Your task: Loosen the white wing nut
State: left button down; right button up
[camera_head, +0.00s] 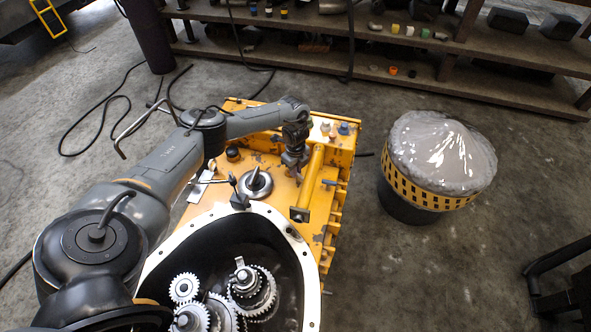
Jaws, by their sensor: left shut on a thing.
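My left gripper (296,168) points down at the top of the yellow transmission housing (262,142), left of a yellow cylinder. It is shut on a small part between its fingertips, which the fingers mostly hide. The part's position fits the white wing nut, but its colour and shape cannot be made out. A small pale cap (325,128) and a blue one (343,128) stand apart from the gripper at the housing's far right corner. My right gripper is not in view.
An open bell housing (305,262) with several gears (250,285) fills the near side. A grey lever mount (255,183) stands left of the gripper. A plastic-covered drum (440,150) stands at right. Shelves (400,72) line the back. Floor between drum and housing is clear.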

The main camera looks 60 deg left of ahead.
pick_arm(q)
jog(key=shift+s+r+n+p, duration=0.15)
jog(key=shift+n+p, duration=0.15)
jog(key=shift+p, duration=0.35)
jog(key=n+p, duration=0.1)
jog(key=p, duration=0.1)
jog(key=shift+d+n+p, duration=0.1)
jog(key=shift+n+p, duration=0.2)
jog(key=shift+n, duration=0.1)
jog(key=shift+s+n+p, duration=0.15)
jog(key=shift+n+p, duration=0.8)
jog(key=shift+n, duration=0.05)
jog(key=shift+d+n+p, duration=0.1)
jog(key=shift+n+p, duration=0.45)
jog(key=shift+n, duration=0.15)
jog(key=c, duration=1.1)
grip_release()
jog(key=shift+c, duration=0.2)
